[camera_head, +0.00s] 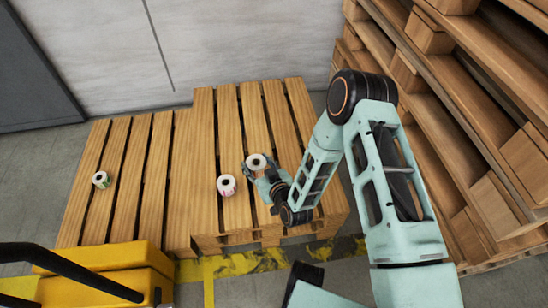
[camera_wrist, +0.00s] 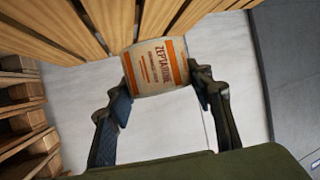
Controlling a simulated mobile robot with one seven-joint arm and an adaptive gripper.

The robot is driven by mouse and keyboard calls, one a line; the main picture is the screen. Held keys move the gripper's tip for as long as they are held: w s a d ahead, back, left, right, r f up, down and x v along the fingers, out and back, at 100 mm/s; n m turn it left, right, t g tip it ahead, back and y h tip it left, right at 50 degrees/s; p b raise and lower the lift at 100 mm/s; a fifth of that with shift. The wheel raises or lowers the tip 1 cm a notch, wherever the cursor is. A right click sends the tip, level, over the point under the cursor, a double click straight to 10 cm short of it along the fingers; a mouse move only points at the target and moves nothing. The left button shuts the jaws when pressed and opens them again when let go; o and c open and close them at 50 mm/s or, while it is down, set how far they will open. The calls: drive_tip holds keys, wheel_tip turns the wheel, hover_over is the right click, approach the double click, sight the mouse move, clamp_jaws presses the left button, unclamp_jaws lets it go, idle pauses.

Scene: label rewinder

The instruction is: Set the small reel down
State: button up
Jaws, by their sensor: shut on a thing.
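The small reel shows in the head view as a white roll (camera_head: 256,161) with a dark core hole facing up. In the wrist view it is a cream and orange printed reel (camera_wrist: 155,68). My gripper (camera_head: 260,172) is shut on its sides, with a finger on each side of it in the wrist view (camera_wrist: 160,82). The reel is over the right, higher-looking wooden pallet (camera_head: 228,112). I cannot tell whether its underside touches the slats.
A white reel with pink marks (camera_head: 226,185) stands on the pallet just left of my gripper. Another reel with green marks (camera_head: 101,179) stands on the left pallet (camera_head: 152,165). Stacked pallets (camera_head: 470,110) rise on the right. A yellow object (camera_head: 105,275) is at lower left.

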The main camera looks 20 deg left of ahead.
drive_tip(key=w+d+f+b, duration=0.1)
drive_tip(key=w+d+f, duration=0.1)
drive_tip(key=d, duration=0.1)
drive_tip(key=w+d+f+b, duration=0.1)
drive_tip(key=w+d+f, duration=0.2)
drive_tip(key=w+d+f+b, duration=0.2)
drive_tip(key=f, duration=0.1)
drive_tip(key=shift+w+d+f, duration=0.15)
drive_tip(key=shift+w+d, duration=0.15)
drive_tip(key=shift+d, duration=0.1)
drive_tip(key=shift+w+d+f, duration=0.1)
drive_tip(key=shift+d+f, duration=0.05)
drive_tip(key=shift+f, duration=0.05)
drive_tip(key=shift+w+d+f+b, duration=0.1)
drive_tip(key=shift+f+b, duration=0.35)
drive_tip(key=shift+f, duration=0.45)
drive_tip(key=shift+w+d+f+b, duration=0.1)
drive_tip(key=shift+f+b, duration=0.3)
drive_tip(key=shift+f, duration=0.45)
drive_tip(key=shift+f, duration=0.15)
drive_tip(key=o, duration=1.2)
drive_tip(key=shift+o, duration=0.2)
